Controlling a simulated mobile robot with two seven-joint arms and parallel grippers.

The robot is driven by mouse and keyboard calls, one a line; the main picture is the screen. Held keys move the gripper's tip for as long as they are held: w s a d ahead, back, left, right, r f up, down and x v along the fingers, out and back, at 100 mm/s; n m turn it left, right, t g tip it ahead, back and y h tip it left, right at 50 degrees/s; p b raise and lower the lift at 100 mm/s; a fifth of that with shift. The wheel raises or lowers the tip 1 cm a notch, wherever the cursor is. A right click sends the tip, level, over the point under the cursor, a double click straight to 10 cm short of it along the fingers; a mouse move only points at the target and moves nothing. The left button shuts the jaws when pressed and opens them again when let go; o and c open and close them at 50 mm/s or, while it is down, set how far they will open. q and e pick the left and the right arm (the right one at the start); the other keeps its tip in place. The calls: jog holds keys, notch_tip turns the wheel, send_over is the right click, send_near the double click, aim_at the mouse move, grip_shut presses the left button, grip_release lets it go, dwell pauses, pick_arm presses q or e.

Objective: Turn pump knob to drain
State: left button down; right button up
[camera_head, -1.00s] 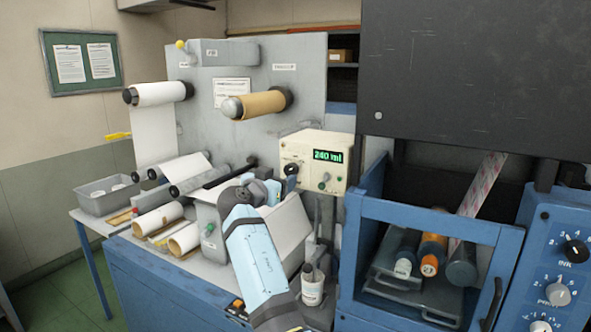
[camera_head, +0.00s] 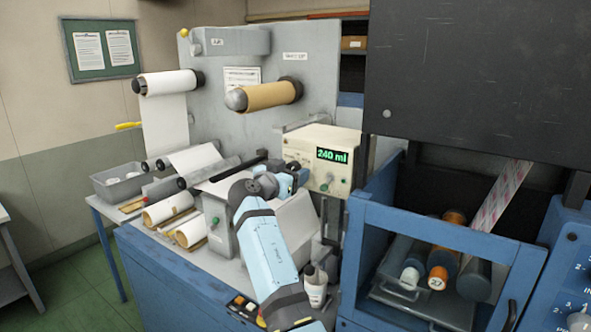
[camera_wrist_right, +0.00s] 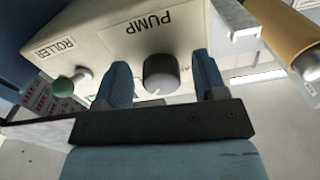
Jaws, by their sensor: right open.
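The cream pump box (camera_head: 318,158) with a green "240 ml" display stands at the middle of the bench in the head view. In the right wrist view its face (camera_wrist_right: 118,32) reads PUMP and ROLLER. The dark grey pump knob (camera_wrist_right: 160,75) has a light pointer mark near its lower edge. My right gripper (camera_wrist_right: 163,82) is open, with one blue finger on each side of the knob; I cannot tell whether they touch it. In the head view the right gripper (camera_head: 297,175) is at the box's lower left, and the knob is hidden behind it.
A green-tipped roller toggle (camera_wrist_right: 70,84) sits beside the left finger in the wrist view. A brown roll (camera_head: 270,95) sticks out above the box. A blue-framed press (camera_head: 440,235) stands close on the right. A white bottle (camera_head: 315,288) stands below the box.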

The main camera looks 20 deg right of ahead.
jog(key=shift+c, duration=0.2)
jog(key=c, duration=0.9)
